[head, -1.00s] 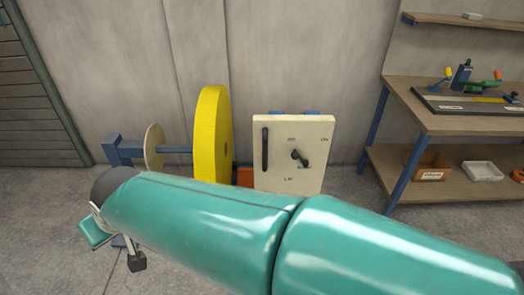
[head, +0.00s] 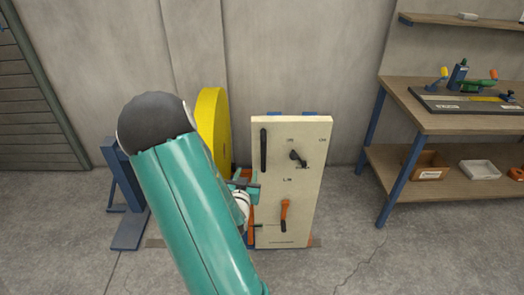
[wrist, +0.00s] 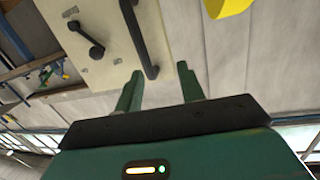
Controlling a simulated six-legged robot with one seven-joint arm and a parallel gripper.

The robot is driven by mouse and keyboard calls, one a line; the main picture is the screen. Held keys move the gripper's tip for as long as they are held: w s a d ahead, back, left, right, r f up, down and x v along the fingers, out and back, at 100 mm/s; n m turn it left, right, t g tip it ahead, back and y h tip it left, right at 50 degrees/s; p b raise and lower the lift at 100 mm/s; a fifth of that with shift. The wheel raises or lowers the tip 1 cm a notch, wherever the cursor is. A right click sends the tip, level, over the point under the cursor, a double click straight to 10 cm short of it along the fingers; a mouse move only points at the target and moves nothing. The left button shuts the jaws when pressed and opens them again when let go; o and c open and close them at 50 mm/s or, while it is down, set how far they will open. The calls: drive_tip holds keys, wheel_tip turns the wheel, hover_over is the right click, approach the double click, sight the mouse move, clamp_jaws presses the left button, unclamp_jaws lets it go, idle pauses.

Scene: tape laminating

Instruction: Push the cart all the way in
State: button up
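No thing is plainly marked as the cart; an upright cream panel (head: 300,210), perhaps its front, stands near the wall in the head view. It bears a black vertical bar handle (head: 264,150), a black knob lever (head: 298,158) and an orange-handled lever (head: 284,215). My gripper (head: 246,184) is by the panel's left edge, below the bar handle, partly hidden by my arm. In the wrist view its two green fingers (wrist: 160,72) are spread and empty. The bar handle (wrist: 140,38) shows ahead, its end seen between the fingertips; contact cannot be told.
A yellow wheel (head: 212,125) stands left of the panel, partly behind my arm. A blue stand (head: 126,190) is further left. A wooden workbench (head: 440,120) with tools and bins is at the right. Floor between panel and bench is clear.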

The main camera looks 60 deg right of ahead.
sight(263, 152)
drive_tip(key=shift+h, duration=0.8)
drive_tip(key=d, duration=1.4)
drive_tip(key=shift+w+d, duration=0.15)
drive_tip(key=shift+w, duration=0.15)
clamp_jaws()
